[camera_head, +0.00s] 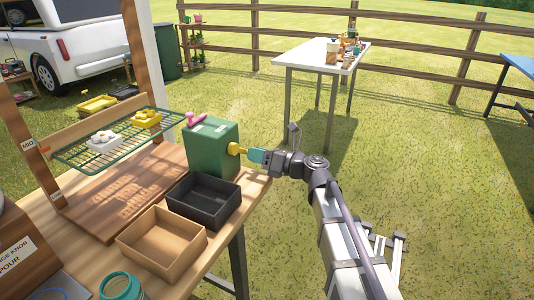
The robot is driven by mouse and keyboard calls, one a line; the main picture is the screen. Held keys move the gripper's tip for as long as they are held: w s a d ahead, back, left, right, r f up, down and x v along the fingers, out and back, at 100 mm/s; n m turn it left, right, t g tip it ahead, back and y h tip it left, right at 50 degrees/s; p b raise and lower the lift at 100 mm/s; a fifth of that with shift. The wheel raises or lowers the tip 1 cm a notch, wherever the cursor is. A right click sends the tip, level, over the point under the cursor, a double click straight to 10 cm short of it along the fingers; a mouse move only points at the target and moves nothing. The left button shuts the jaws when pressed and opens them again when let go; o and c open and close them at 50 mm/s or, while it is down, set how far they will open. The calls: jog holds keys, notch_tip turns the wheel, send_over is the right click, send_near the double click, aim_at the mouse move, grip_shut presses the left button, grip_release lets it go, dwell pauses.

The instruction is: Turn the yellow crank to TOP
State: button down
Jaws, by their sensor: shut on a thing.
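The yellow crank (236,149) sticks out from the right side of a green box (206,141) on the wooden table. My gripper (254,155), with teal fingers, is at the outer end of the crank and is shut on it. My arm reaches in from the lower right. The fingers hide the crank's end. A green wire rack (72,155) stands left of the box, beside a wooden post with a "MID" label (28,145) and a lower label that is too small to read surely. No "TOP" label can be made out. A pink part (197,119) sits on the box's top.
The rack bears a white carton (104,144) and a yellow carton (146,121). A black tray (205,216) and a tan tray (150,257) stand in front of the green box. The space right of the table is open grass, with a white table (297,54) farther back.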

jog(key=c, duration=0.9)
grip_release()
jog(key=shift+c, duration=0.2)
jog(key=v, duration=1)
jog(key=shift+s+d, duration=0.15)
jog(key=shift+d, duration=0.25)
jog(key=shift+c, duration=0.4)
